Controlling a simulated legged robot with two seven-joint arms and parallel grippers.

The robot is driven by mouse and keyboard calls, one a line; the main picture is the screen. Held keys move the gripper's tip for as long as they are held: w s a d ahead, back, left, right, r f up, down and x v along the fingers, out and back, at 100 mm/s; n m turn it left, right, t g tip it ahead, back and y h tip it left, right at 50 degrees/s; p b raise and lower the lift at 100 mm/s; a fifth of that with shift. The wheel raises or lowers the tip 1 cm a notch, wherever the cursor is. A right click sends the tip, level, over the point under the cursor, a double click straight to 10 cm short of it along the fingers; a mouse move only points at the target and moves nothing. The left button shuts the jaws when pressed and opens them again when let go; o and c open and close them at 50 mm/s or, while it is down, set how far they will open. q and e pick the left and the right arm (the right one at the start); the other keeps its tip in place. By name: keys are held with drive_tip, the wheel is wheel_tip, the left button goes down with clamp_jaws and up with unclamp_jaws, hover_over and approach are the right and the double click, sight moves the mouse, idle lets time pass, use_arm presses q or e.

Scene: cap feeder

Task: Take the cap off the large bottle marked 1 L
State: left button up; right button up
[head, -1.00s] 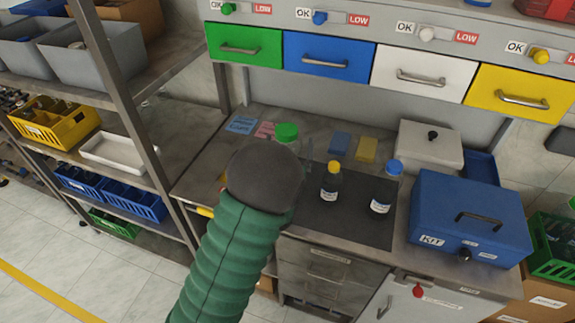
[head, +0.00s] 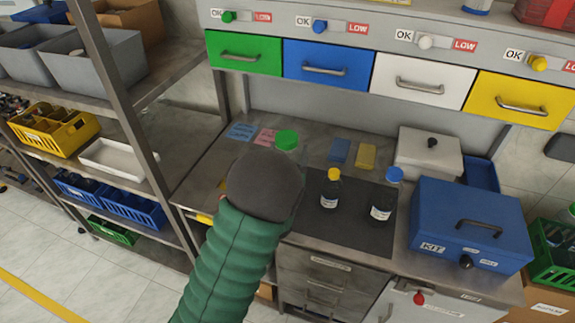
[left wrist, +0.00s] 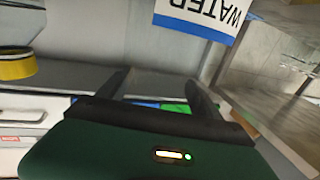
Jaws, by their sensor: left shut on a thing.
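In the left wrist view the two dark fingers of my left gripper (left wrist: 157,88) show. My right gripper is not in view.
A yellow-capped bottle (head: 332,188) and a blue-capped bottle (head: 386,196) stand on the dark mat (head: 350,238). A blue kit box (head: 470,228) is at the right. Coloured drawers hang above the bench. Shelves with bins are at the left.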

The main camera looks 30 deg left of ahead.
use_arm(q)
drive_tip(key=s+d+r+p, duration=0.1)
drive_tip(key=s+r+p, duration=0.1)
drive_tip(key=s+p, duration=0.1)
drive_tip(key=s+d+r+p, duration=0.1)
drive_tip(key=s+d+p, duration=0.1)
drive_tip(key=s+p, duration=0.1)
drive_tip(key=s+d+r+p, duration=0.1)
drive_tip(key=s+r+p, duration=0.1)
drive_tip(key=p, duration=0.3)
drive_tip(key=shift+s+d+r, duration=0.25)
drive_tip(key=shift+s+r, duration=0.05)
drive_tip(key=shift+s, duration=0.2)
drive_tip(key=p, duration=0.5)
approach(285, 152)
drive_tip(key=shift+d+f, duration=0.1)
drive_tip(key=shift+f, duration=0.15)
drive_tip(key=shift+w, duration=0.1)
drive_tip(key=o, duration=1.2)
drive_tip(key=c, duration=1.5)
